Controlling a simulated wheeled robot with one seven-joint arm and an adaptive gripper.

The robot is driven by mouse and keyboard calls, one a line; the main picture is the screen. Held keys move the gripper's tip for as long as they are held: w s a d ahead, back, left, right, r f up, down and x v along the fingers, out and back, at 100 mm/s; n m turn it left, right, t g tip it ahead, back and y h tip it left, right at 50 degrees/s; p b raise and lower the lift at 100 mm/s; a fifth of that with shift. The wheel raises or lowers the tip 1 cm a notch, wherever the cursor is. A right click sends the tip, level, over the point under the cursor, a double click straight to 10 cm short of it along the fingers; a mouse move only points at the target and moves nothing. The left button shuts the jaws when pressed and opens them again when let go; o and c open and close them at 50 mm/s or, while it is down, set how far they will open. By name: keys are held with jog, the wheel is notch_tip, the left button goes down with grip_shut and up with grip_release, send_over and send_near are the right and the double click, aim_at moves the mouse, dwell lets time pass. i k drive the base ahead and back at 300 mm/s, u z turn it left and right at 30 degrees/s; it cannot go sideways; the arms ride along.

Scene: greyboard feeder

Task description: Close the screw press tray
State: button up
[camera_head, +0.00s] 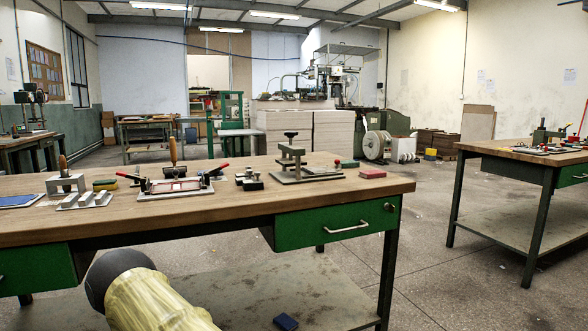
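A small grey screw press (290,152) with a dark knob on top stands on the workbench, right of centre. A flat grey plate (322,173), which looks like its tray, lies at its foot and reaches out to the right. A small red and green part sits near the plate's right end. How far the tray is out of the press cannot be told at this size. My gripper is not in view; only a yellow-sleeved part of my arm with a dark round joint shows at the bottom left, below the bench top.
The wooden workbench (235,212) has a shut green drawer (338,223) in front. Left of the press are a dark block (249,180), a fixture with red handles (175,187) and several other tools. A red block (372,173) lies to the right. Another bench (522,155) stands far right.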

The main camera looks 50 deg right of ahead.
aim_at(322, 169)
jog(key=i, duration=0.4)
jog(key=z, duration=2.05)
jog(key=i, duration=0.5)
jog(key=z, duration=0.05)
